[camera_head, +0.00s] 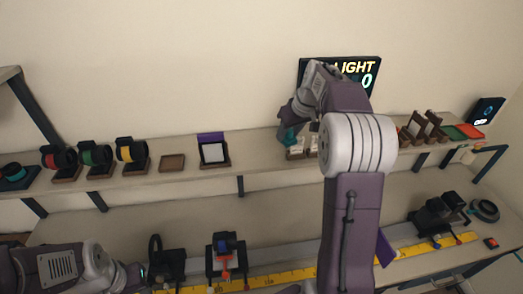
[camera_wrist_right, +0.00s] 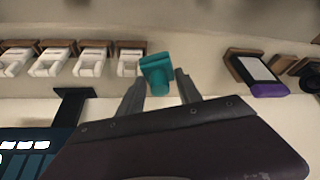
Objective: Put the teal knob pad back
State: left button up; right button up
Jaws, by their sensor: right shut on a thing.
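The teal knob pad (camera_wrist_right: 156,72) is between the two fingers of my right gripper (camera_wrist_right: 161,90) in the right wrist view. The fingers are shut on it, and it is held by the shelf's row of white holders. In the head view, the teal pad (camera_head: 288,136) shows below my right wrist, above the shelf, partly hidden by the arm. Several white holders with brown backs, one of them close to the pad (camera_wrist_right: 129,64), stand in a row. I cannot tell if the pad touches anything. My left arm enters at the lower left; its fingertips are not clear.
On the shelf (camera_head: 260,165) stand lenses on wooden stands (camera_head: 97,155), a small wooden tray (camera_head: 172,162) and a framed white pad with purple (camera_head: 213,150). A lit display (camera_head: 362,75) is behind my right arm. The lower bench holds a yellow ruler strip (camera_head: 283,279) and black fixtures.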

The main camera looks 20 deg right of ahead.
jog(key=w+a+f+p, duration=0.1)
jog(key=w, duration=0.1)
jog(key=w+a+f+p, duration=0.1)
jog(key=w+a+f, duration=0.1)
jog(key=w, duration=0.1)
jog(key=w+a+f+p, duration=0.2)
jog(key=shift+w+a+f, duration=0.15)
jog(key=shift+w+a, duration=0.05)
jog(key=shift+w, duration=0.1)
jog(key=shift+w+a+f, duration=0.2)
jog(key=shift+w+f, duration=0.05)
jog(key=shift+f, duration=0.3)
notch_tip(320, 180, down, 3)
jog(key=shift+s+f+p, duration=0.1)
jog(key=shift+f+p, duration=0.1)
jog(key=shift+p, duration=0.85)
jog(key=shift+f, duration=0.1)
jog(key=o, duration=1.2)
